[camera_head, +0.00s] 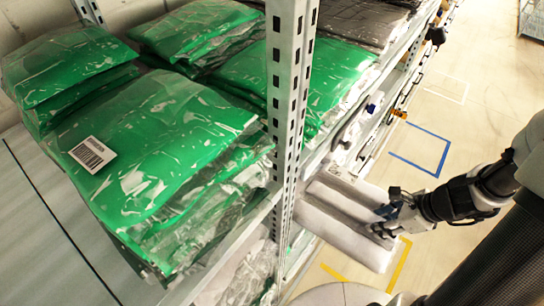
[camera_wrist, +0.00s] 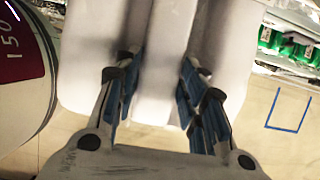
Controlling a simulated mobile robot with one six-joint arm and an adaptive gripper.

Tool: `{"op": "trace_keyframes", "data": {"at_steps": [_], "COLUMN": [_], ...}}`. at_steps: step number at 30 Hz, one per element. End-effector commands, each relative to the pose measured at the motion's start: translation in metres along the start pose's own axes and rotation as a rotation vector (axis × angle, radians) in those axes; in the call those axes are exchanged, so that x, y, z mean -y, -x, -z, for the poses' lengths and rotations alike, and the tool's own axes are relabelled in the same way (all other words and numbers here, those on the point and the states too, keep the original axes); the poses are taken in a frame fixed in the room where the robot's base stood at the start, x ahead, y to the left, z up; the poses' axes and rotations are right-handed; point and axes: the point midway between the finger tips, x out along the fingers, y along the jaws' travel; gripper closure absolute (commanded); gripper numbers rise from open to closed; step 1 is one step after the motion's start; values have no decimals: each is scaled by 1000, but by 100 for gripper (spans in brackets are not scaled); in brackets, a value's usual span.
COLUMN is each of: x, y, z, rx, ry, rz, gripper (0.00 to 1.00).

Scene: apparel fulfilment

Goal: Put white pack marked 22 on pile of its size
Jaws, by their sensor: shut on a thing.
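The white pack (camera_head: 345,222) is held in the aisle, right of the shelf post and below the upper shelf's level. It looks soft, with a raised ridge along its middle. My gripper (camera_head: 390,212) is shut on it from the right. In the wrist view, my gripper (camera_wrist: 160,95) has its fingers on both sides of the ridge of the white pack (camera_wrist: 158,70). No 22 mark is readable on the visible faces. No pile with a readable size shows.
Piles of green packs (camera_head: 155,135) in clear film fill the upper shelf, one with a barcode label (camera_head: 92,154). Dark grey packs (camera_head: 365,22) lie farther back. A perforated metal post (camera_head: 289,100) stands close left of the held pack.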

Motion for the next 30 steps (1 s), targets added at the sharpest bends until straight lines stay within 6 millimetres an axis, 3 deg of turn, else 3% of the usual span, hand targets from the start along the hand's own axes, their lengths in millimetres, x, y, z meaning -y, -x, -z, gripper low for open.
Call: {"op": "trace_keyframes", "data": {"at_steps": [4, 8, 24, 30], "x": [-3, -3, -1, 1], "y": [1, -5, -58, -67], "z": [2, -12, -141, -162], "rx": [1, 1, 1, 1], "ry": [-24, -18, -13, -19], "rz": [11, 9, 7, 9], "gripper": [91, 91, 91, 91]}}
